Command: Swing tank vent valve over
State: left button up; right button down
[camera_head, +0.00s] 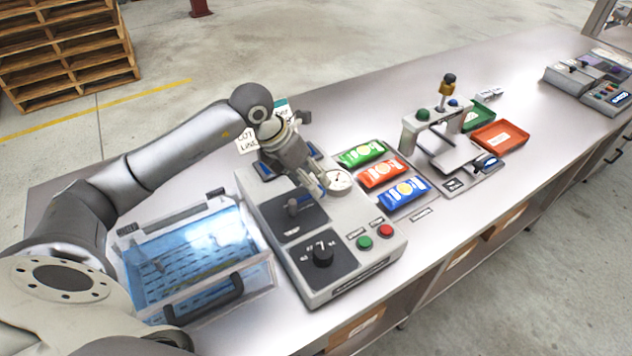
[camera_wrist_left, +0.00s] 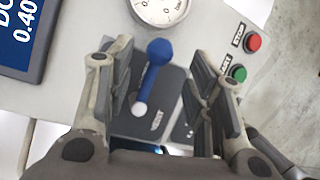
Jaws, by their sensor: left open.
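The vent valve is a blue lever (camera_wrist_left: 152,72) with a rounded end and a white tip, on a dark plate marked VENT (camera_wrist_left: 157,118). In the head view the lever (camera_head: 293,206) stands on a dark plate on the grey control box (camera_head: 270,228). My left gripper (camera_head: 318,186) is above the box, close to the lever and the gauge. In the left wrist view its fingers (camera_wrist_left: 158,88) are spread open, with the lever showing between them. I cannot tell their exact height above it. My right gripper is not in view.
A pressure gauge (camera_head: 339,181), a black knob (camera_head: 322,253), a green button (camera_head: 364,242) and a red button (camera_head: 385,230) are on the box. A clear blue tank (camera_head: 262,275) stands left of it. Coloured packets (camera_head: 383,172) lie right. A press stand (camera_head: 412,130) is farther right.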

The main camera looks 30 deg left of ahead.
pick_arm(q)
jog(key=x, duration=0.3)
jog(key=shift+w+d+f+p, duration=0.1)
jog(key=shift+w+f+p, duration=0.05)
jog(key=shift+f+p, duration=0.15)
jog(key=shift+f, duration=0.25)
jog(key=shift+c, duration=0.6)
jog(key=c, duration=0.5)
grip_shut()
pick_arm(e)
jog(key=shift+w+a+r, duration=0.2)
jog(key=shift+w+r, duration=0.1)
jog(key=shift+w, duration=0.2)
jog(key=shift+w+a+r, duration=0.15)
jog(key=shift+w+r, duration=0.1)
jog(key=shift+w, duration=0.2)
